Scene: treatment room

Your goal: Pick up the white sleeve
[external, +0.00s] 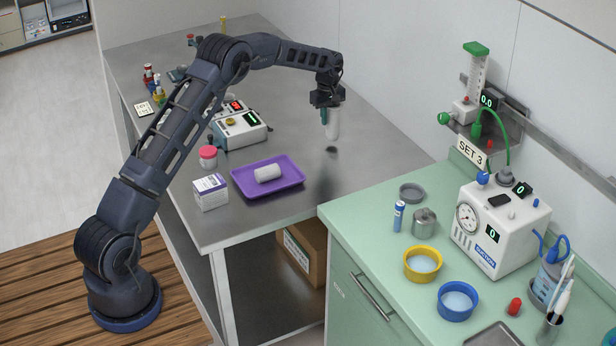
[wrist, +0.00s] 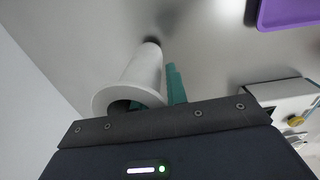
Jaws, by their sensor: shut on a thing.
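The white sleeve (external: 333,123) is a pale tube hanging upright below my gripper (external: 327,116), above the steel table (external: 300,210). A small dark shadow lies on the table under it. In the wrist view the sleeve (wrist: 142,75) shows a wide flange at the end nearest my gripper (wrist: 160,88). One teal finger lies along the outside of the sleeve. The other finger is mostly hidden, seemingly inside the sleeve's open end. My gripper is shut on the sleeve wall.
A purple tray (external: 293,185) with a white roll (external: 268,173) lies nearer on the table. A white box (external: 210,192), a red-lidded jar (external: 208,156) and a white device (external: 240,130) stand left. The green counter (external: 385,250) with a white machine (external: 497,225) is right.

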